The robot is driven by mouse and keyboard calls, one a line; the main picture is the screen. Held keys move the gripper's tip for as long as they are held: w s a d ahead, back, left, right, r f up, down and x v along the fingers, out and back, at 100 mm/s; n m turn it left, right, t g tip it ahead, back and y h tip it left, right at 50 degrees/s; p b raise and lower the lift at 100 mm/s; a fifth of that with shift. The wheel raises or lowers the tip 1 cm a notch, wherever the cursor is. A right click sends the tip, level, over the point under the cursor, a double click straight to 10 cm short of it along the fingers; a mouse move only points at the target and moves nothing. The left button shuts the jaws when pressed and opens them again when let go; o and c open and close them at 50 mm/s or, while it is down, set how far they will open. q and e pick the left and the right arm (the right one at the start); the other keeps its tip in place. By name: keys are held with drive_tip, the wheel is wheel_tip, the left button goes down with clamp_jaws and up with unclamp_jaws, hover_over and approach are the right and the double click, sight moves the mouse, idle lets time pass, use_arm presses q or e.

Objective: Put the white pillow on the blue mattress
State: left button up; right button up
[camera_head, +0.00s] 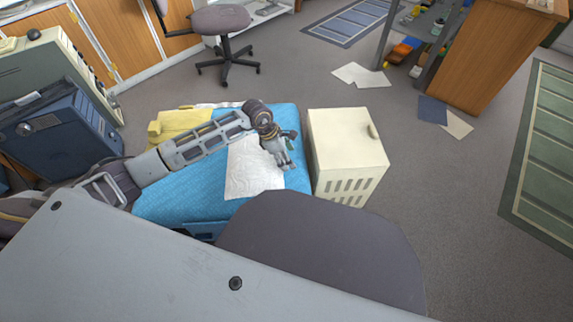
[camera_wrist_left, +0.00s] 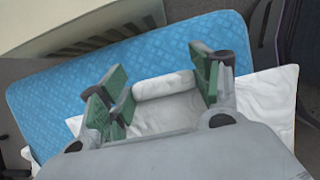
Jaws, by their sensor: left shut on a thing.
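The white pillow (camera_head: 250,172) lies over the blue mattress (camera_head: 165,207) in the head view, partly covered by my left arm. My left gripper (camera_head: 284,152) is at the pillow's right edge, over the mattress. In the left wrist view, my left gripper (camera_wrist_left: 158,86) has its green-padded fingers shut on a bunched fold of the pillow (camera_wrist_left: 267,98). The blue mattress (camera_wrist_left: 60,100) shows just beyond it. Whether the pillow's underside fully touches the mattress cannot be told. My right gripper is not in view.
A yellow cloth-like item (camera_head: 180,122) lies at the mattress's back left. A cream cabinet (camera_head: 345,150) stands close to its right side. A dark blue case (camera_head: 60,130) is at the left. An office chair (camera_head: 222,22) stands behind, and grey floor is open at the right.

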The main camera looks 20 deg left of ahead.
sight(258, 162)
use_arm(q)
drive_tip(key=shift+f+b, duration=1.1)
drive_tip(key=shift+f, duration=1.35)
drive_tip(key=o, duration=1.2)
drive_tip(key=p+v, duration=0.4)
drive_tip(key=v, duration=0.6)
drive_tip(key=shift+a+r, duration=0.15)
drive_tip(key=shift+v, duration=0.85)
drive_tip(key=shift+s, duration=0.1)
